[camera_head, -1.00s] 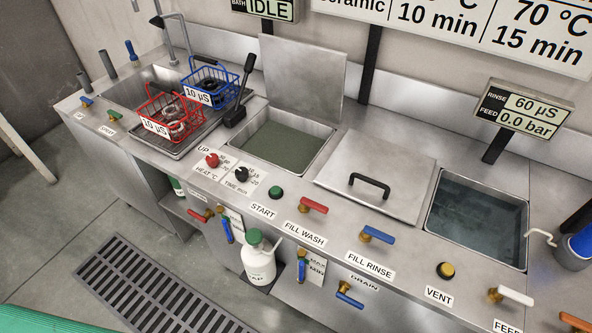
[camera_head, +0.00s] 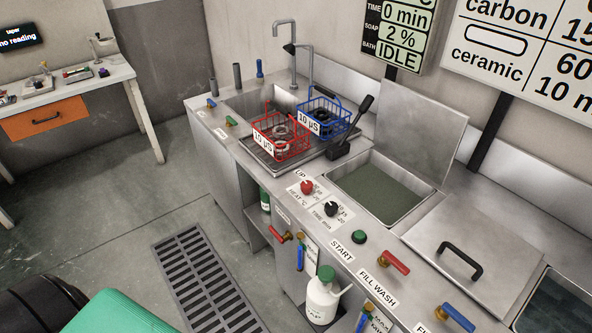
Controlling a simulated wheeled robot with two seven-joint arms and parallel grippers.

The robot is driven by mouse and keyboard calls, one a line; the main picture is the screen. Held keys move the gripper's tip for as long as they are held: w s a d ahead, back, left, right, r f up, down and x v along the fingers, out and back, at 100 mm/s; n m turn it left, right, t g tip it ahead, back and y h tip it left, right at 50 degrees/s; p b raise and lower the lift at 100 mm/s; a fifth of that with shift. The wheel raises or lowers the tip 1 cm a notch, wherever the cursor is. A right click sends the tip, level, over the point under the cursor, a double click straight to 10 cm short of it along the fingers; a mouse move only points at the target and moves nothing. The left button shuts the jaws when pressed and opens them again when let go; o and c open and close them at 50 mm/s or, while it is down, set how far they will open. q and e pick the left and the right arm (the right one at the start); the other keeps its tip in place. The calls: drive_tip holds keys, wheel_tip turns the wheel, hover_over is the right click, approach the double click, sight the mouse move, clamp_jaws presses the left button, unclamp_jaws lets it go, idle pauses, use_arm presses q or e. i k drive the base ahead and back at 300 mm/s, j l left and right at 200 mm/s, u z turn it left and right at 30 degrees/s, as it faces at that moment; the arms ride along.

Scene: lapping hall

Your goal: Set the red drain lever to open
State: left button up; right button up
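The red drain lever (camera_head: 281,237) sits on the cabinet's front face, below the counter edge and the HEAT knob. Its red handle points left from a brass valve body (camera_head: 300,237), roughly along the front rather than straight down. A small label (camera_head: 283,216) is above it, too small to read surely. A second red lever (camera_head: 394,262) is on the counter top by the FILL WASH label (camera_head: 377,289). Neither of my grippers shows in the view.
A blue-handled valve (camera_head: 300,256) hangs close right of the drain lever. A white jug (camera_head: 322,297) with a green cap stands lower right. A green bottle (camera_head: 265,199) is in the recess. A floor grate (camera_head: 205,285) lies in front, and open floor is left.

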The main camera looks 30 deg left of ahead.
sight(283, 239)
drive_tip(key=u, duration=1)
